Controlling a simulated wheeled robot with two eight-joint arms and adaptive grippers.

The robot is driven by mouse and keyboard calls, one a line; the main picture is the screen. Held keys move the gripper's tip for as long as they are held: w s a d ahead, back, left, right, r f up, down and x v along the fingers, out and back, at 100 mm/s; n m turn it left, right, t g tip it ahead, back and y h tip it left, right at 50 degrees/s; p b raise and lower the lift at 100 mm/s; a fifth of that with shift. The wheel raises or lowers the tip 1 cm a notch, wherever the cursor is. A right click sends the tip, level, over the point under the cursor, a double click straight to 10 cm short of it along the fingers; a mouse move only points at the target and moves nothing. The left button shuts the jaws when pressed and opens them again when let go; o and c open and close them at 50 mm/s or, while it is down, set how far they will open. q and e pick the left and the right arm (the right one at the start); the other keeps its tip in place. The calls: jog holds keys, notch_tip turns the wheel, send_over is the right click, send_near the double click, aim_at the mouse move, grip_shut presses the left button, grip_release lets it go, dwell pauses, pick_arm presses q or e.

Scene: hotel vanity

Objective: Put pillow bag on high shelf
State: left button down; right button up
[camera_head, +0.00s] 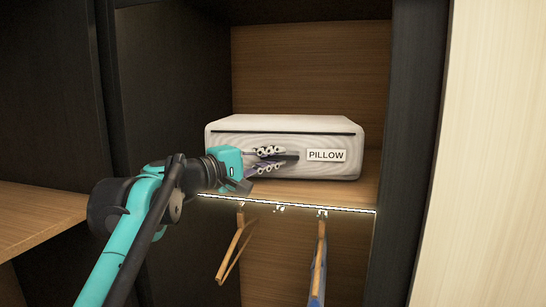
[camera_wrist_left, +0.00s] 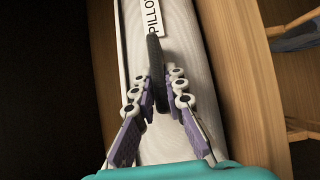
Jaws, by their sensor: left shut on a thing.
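The pillow bag (camera_head: 240,130), a pale box-shaped bag with a dark seam and a "PILLOW" label, is upright on the high wooden shelf (camera_head: 368,185) inside the closet. It appears to rest on the shelf board. My left gripper (camera_head: 284,157) is at the bag's front face, left of the label. In the left wrist view, my left gripper (camera_wrist_left: 161,88) has its fingers closed around the bag's dark handle (camera_wrist_left: 155,60), with the pale bag (camera_wrist_left: 190,60) behind it. My right gripper is not in view.
A lit strip (camera_head: 290,204) runs along the shelf's front edge. Wooden hangers (camera_head: 234,245) hang below it, one with something blue. Dark closet walls (camera_head: 170,80) flank the shelf. Another wooden surface (camera_head: 35,215) is at lower left. Space above the bag is free.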

pick_arm(q)
jog(key=shift+w, duration=0.15)
jog(key=c, duration=1.9)
grip_release()
jog(key=o, duration=0.4)
jog(key=shift+s, duration=0.2)
jog(key=shift+s+a+r, duration=0.1)
jog(key=shift+s+r, duration=0.05)
jog(key=shift+s, duration=0.05)
jog(key=shift+w, duration=0.1)
jog(key=shift+a, duration=0.1)
